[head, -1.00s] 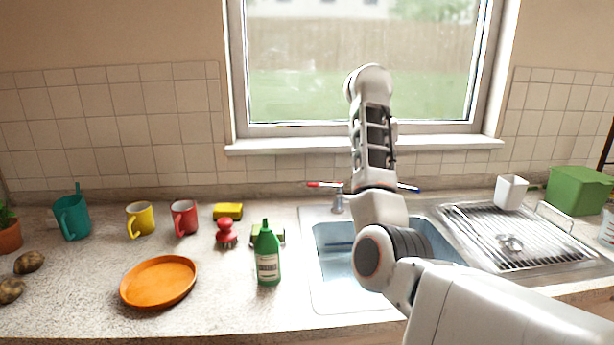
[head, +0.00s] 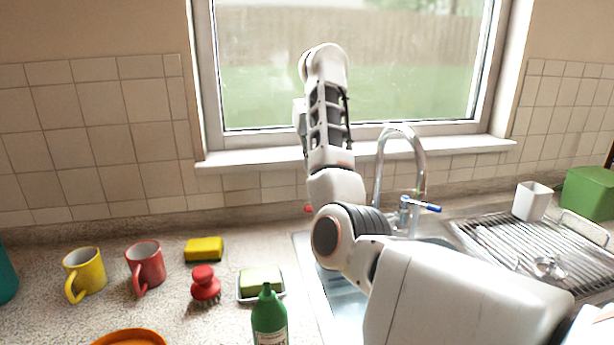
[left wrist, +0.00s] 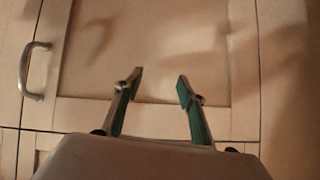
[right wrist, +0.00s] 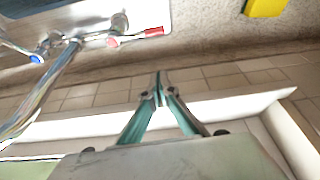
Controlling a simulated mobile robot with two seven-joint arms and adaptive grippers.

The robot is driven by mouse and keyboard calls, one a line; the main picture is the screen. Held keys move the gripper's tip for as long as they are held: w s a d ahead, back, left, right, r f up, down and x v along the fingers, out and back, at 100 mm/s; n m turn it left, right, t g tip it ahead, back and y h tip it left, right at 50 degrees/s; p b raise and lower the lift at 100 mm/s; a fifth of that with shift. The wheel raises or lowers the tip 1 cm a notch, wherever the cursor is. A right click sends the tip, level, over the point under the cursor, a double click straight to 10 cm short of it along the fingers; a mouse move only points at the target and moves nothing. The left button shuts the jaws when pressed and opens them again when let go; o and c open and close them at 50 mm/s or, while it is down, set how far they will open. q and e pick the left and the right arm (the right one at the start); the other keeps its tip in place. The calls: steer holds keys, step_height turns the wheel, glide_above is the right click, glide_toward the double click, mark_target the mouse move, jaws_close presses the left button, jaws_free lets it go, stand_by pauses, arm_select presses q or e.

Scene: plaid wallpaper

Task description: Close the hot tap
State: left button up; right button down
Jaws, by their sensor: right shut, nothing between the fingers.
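The hot tap, a red-tipped handle (right wrist: 140,35), shows in the right wrist view; only its red end (head: 308,208) shows beside my right arm in the head view. The cold tap, a blue handle (head: 420,204), sits right of the chrome spout (head: 417,160); it also shows in the right wrist view (right wrist: 38,58). My right gripper (right wrist: 160,90) is shut and empty, apart from the red handle in that picture; my arm hides it in the head view. My left gripper (left wrist: 158,80) is open and empty, facing a cabinet door.
The sink (head: 340,295) is partly behind my right arm. A green bottle (head: 268,318), a soap dish (head: 247,297), a red brush (head: 205,285) and a yellow sponge (head: 204,249) stand left of it. A drying rack (head: 500,250) is right. The window sill (head: 250,160) runs behind.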

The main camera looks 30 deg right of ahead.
arm_select(q)
steer(key=shift+s+f, duration=0.1)
arm_select(e)
step_height(320, 180, down, 9)
steer(key=s, duration=0.1)
stand_by(0.6)
steer(key=shift+f, duration=0.2)
